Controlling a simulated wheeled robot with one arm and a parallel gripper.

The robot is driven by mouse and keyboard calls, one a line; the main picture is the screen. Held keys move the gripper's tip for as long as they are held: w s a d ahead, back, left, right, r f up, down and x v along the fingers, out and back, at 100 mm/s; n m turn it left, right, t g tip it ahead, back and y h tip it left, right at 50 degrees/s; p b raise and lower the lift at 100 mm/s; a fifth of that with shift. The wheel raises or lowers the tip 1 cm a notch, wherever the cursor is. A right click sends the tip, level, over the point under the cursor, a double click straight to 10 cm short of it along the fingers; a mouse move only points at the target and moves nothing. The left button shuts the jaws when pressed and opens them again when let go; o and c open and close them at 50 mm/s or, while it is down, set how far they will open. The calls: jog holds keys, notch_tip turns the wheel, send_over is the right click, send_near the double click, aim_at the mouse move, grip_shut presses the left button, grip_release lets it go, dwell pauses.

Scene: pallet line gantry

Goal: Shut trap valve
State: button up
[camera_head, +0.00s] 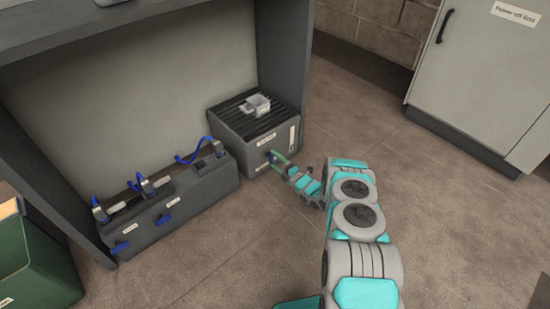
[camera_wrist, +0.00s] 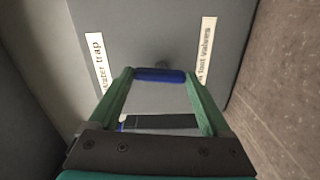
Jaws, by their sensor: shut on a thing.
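The trap valve's blue handle (camera_wrist: 160,75) is on the dark grey front of a box, beside a white label ending in "ater trap" (camera_wrist: 98,65). My gripper (camera_wrist: 160,74) has its two green fingers at the handle's two ends and is shut on it. In the head view my gripper (camera_head: 280,162) is at the front of the grey box (camera_head: 240,128), low near the floor. The handle is small there and mostly hidden by the fingers. A second white label (camera_wrist: 205,55), with "foot valves" on it, is to the right of the handle.
A small grey part (camera_head: 257,104) sits on the box's ribbed top. Left of the box is a long dark unit (camera_head: 190,205) with blue hoses and blue handles. A green bin (camera_head: 40,275) stands far left, a grey cabinet (camera_head: 480,75) at right. Floor between is clear.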

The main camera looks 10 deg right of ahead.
jog(key=shift+n+p, duration=0.5)
jog(key=shift+f, duration=0.1)
jog(key=o, duration=1.2)
jog(key=shift+c, duration=0.2)
jog(key=v, duration=0.7)
jog(key=shift+s+d+p, duration=0.15)
jog(key=shift+s+p, duration=0.2)
jog(key=shift+p, duration=0.05)
